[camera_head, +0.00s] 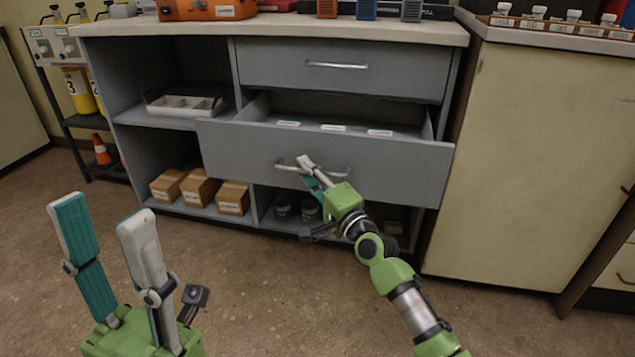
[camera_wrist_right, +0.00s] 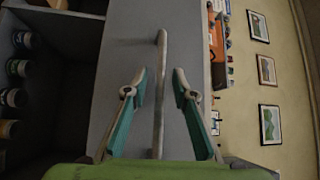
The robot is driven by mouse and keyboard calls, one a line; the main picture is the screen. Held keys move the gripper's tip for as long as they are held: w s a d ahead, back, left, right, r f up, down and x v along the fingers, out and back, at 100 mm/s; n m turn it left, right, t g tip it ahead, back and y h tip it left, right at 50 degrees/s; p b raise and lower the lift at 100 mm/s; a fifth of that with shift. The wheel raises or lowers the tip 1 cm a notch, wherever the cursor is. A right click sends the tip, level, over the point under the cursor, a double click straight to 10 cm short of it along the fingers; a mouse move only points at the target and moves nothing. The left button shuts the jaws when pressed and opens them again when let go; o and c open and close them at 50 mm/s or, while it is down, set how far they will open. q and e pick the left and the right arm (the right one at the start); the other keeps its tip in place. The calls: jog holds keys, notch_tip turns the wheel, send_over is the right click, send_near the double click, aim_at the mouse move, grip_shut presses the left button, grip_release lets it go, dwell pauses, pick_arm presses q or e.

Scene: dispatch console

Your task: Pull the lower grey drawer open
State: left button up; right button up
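The lower grey drawer (camera_head: 245,147) stands pulled out from the cabinet, its inside visible from above with several white labels. Its metal bar handle (camera_head: 345,173) is on the front, partly hidden by my right gripper (camera_head: 308,168). In the right wrist view, the handle (camera_wrist_right: 161,60) runs between the fingertips of my right gripper (camera_wrist_right: 160,78), with a gap on each side. The gripper is open around the handle, and the drawer front (camera_wrist_right: 120,70) lies behind it. My left gripper (camera_head: 101,210) is open and empty, low at the left, away from the cabinet.
The closed upper drawer (camera_head: 270,62) sits above, under the countertop (camera_head: 260,27). A grey tray (camera_head: 150,99) and cardboard boxes (camera_head: 199,187) occupy the left shelves. Jars (camera_head: 283,209) stand below the open drawer. A cream cabinet (camera_head: 530,160) is at the right. Floor before the cabinet is free.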

jog(key=v, duration=1.1)
jog(key=shift+s+d, duration=0.2)
jog(key=shift+s, duration=0.05)
